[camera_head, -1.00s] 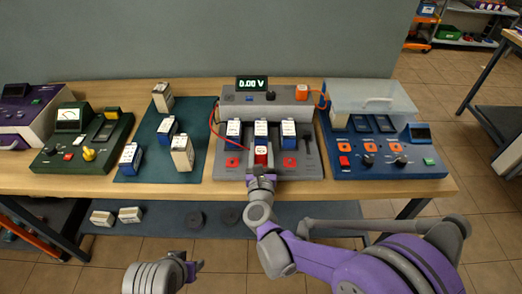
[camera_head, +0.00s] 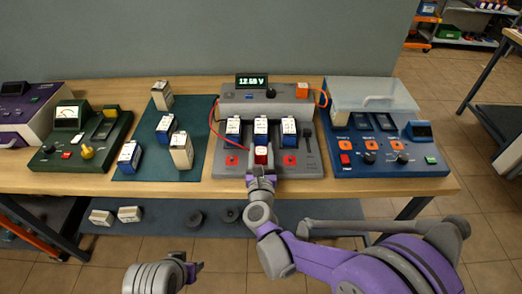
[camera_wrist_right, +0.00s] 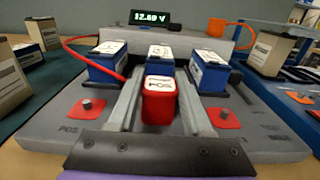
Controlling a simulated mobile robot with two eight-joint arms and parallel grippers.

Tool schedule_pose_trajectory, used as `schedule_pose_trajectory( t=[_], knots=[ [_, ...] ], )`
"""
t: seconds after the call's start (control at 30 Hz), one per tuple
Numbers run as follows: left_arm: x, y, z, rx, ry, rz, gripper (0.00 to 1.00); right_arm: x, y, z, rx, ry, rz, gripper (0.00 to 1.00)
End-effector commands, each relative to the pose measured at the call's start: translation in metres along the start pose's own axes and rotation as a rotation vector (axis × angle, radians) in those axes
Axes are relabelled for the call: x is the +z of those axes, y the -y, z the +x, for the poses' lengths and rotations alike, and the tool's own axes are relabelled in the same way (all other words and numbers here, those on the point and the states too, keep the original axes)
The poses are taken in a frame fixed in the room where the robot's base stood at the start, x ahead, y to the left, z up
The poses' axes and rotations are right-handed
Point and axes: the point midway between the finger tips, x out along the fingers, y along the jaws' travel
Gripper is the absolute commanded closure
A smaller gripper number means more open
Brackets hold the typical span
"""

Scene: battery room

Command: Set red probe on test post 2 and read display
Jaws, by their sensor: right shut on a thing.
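The red probe (camera_head: 261,155) is a red block with a white label reading POS. It also shows in the wrist view (camera_wrist_right: 159,101). My right gripper (camera_head: 262,176) is shut on it, one finger on each side, low at the front of the grey tester (camera_head: 230,172), before the middle battery (camera_wrist_right: 160,61). The probe hides any middle post. Bare metal posts stand on red pads to the left (camera_wrist_right: 87,106) and right (camera_wrist_right: 224,115). The display (camera_head: 252,81) is lit, reading about 12.60 V; the last digits are blurred. My left gripper (camera_head: 194,271) is low, away from the bench; its opening is unclear.
A red cable (camera_wrist_right: 84,40) loops over the tester's left side. An orange block (camera_head: 302,91) sits at its back right. A blue charger (camera_head: 385,160) stands right. A dark mat (camera_head: 137,120) with several batteries and a green meter unit (camera_head: 85,141) stand left.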

Motion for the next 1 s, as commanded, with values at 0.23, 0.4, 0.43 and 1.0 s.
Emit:
schedule_pose_trajectory(
  t=[0.23,0.4,0.43,1.0],
  knots=[
    [0.001,0.000,0.001,0.000,0.001,0.000,0.50,-0.002,0.000,0.000,0.000,0.000,0.000,0.38],
    [0.001,0.000,0.001,0.000,0.000,0.000,0.50,-0.002,0.000,0.000,0.000,0.000,0.000,0.38],
    [0.001,0.000,0.001,0.000,0.000,0.000,0.50,-0.002,0.000,0.000,0.000,0.000,0.000,0.38],
    [0.004,0.000,0.007,0.000,0.003,0.000,0.50,-0.002,-0.001,-0.041,0.001,0.000,0.000,0.38]
  ],
)
